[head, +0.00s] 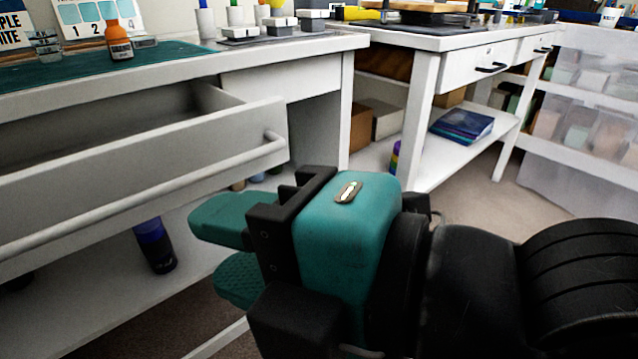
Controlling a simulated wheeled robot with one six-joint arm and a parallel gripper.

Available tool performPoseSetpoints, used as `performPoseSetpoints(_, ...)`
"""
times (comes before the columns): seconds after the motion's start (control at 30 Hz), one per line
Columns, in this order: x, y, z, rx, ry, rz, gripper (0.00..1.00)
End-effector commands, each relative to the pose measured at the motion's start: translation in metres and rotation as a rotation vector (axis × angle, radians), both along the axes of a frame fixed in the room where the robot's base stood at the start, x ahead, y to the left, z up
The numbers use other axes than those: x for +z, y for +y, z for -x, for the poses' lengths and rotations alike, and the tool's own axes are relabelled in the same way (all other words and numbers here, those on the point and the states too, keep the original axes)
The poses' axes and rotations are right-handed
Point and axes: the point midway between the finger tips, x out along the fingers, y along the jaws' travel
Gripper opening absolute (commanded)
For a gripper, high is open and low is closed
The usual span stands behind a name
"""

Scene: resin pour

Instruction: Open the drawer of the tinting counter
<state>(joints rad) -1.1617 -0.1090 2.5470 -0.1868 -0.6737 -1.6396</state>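The white counter on the left (300,45) has a wide drawer (200,148) that stands pulled out, with its inside partly visible. A long white bar handle (150,195) runs along the drawer's front. My gripper (222,250), teal and black, is in front of and below the handle's right part. Its two teal fingers point left and are apart, with a gap between them. I see nothing between them, and they look clear of the handle. The drawer's left end is out of view.
An orange bottle (118,40) stands on a green mat (60,70) on the counter. A dark blue bottle (155,245) is on the shelf below. A second white table (440,40) with black-handled drawers stands at the back right. Bare floor (480,200) shows between them.

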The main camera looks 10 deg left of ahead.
Motion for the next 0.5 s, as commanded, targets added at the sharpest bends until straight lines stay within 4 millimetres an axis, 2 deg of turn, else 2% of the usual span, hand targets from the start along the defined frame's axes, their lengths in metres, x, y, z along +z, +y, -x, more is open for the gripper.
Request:
performPoseSetpoints(0.2, 0.0005, -0.0105, 0.0026, -0.002, 0.000, -0.001, 0.37)
performPoseSetpoints(0.5, 0.0020, -0.0114, 0.0029, -0.002, 0.001, 0.001, 0.37)
